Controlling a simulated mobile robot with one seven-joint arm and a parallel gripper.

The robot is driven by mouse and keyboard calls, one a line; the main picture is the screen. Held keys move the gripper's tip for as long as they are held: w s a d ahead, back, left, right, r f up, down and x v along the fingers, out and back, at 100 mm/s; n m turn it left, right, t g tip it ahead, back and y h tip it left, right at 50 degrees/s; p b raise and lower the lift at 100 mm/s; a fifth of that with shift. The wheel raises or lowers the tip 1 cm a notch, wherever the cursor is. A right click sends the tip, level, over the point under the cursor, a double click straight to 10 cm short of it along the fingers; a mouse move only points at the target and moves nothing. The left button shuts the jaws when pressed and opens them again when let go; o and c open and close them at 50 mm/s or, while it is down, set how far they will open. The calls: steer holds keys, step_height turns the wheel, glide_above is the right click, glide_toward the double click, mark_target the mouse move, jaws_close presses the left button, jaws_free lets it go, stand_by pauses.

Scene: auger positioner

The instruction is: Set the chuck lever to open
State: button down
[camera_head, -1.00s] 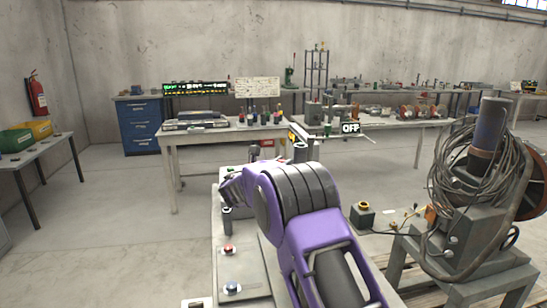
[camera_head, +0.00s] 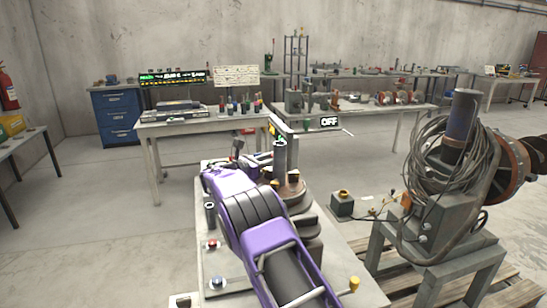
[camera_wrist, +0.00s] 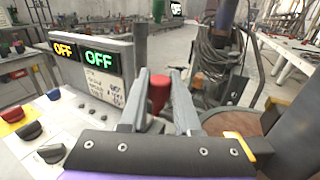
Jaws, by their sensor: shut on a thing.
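My gripper (camera_wrist: 163,88) is shut on a red knob (camera_wrist: 159,93) in the wrist view, with one grey finger on each side of it. The knob looks like the top of a lever; its lower part is hidden behind the gripper body, so the lever's position cannot be read. In the head view my purple arm reaches over the workbench (camera_head: 212,262) toward its far end, beside the machine with an upright grey cylinder (camera_head: 280,160). The fingertips are too small to make out there.
In the wrist view a panel (camera_wrist: 105,85) left of the gripper shows two OFF displays. Knobs and buttons, including a blue one (camera_wrist: 53,95), lie at the left. A wire-wrapped drum machine (camera_head: 450,165) stands right of the bench; a yellow-tipped rod (camera_head: 354,284) is at bottom right.

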steer(key=shift+d, duration=0.1)
steer(key=c, duration=0.6)
jaws_free()
steer(key=v, duration=1.7)
steer(key=shift+s, duration=0.15)
